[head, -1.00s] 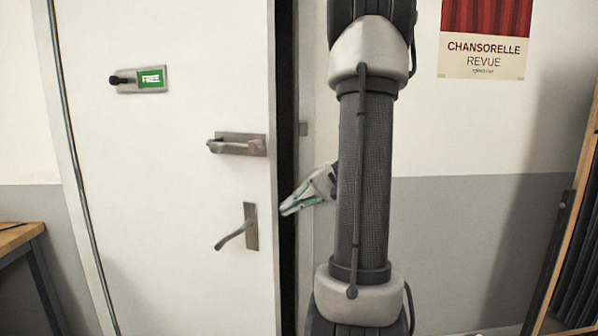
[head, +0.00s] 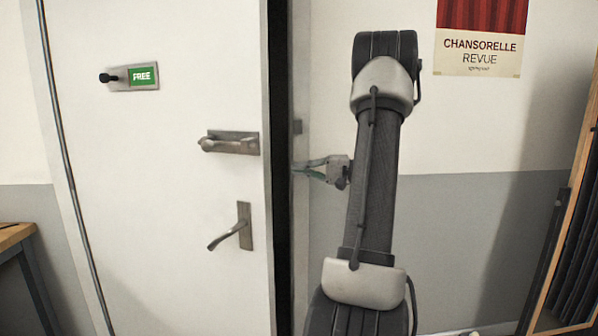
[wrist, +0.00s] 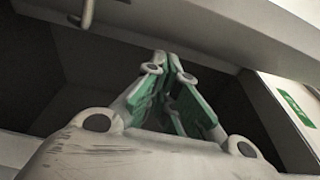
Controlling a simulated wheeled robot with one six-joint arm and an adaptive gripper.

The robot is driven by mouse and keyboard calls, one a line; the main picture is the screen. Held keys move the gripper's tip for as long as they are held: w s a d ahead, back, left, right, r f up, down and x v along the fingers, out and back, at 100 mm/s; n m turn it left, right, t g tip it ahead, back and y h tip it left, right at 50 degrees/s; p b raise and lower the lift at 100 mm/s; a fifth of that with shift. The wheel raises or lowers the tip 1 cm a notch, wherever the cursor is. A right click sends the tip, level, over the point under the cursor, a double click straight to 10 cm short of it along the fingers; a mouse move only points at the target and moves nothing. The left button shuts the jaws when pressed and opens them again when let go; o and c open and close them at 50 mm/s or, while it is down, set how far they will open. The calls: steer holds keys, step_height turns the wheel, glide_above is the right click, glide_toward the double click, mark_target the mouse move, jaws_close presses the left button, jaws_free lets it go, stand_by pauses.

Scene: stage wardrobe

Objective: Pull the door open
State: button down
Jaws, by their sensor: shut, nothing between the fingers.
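The white door (head: 170,200) stands slightly ajar, with a dark gap (head: 281,200) along its right edge. It has an upper lever handle (head: 228,142), a lower lever handle (head: 230,228) that slants down to the left, and a latch plate reading FREE (head: 143,76). My gripper (head: 297,168) is at the right side of the gap, in front of the frame, pointing left toward the door edge and apart from both handles. In the wrist view its green-padded fingers (wrist: 166,62) meet at the tips, empty, before a dark opening. Whether the tips touch anything is unclear.
The door frame (head: 300,230) and a grey-and-white wall (head: 460,220) lie to the right, with a poster (head: 482,40) high up. A wooden-topped table (head: 14,236) is at the left edge. A wooden-framed rack (head: 560,230) with dark cloth stands at far right.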

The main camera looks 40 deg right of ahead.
steer(key=w+a, duration=0.3)
steer(key=a, duration=0.5)
steer(key=shift+a, duration=0.2)
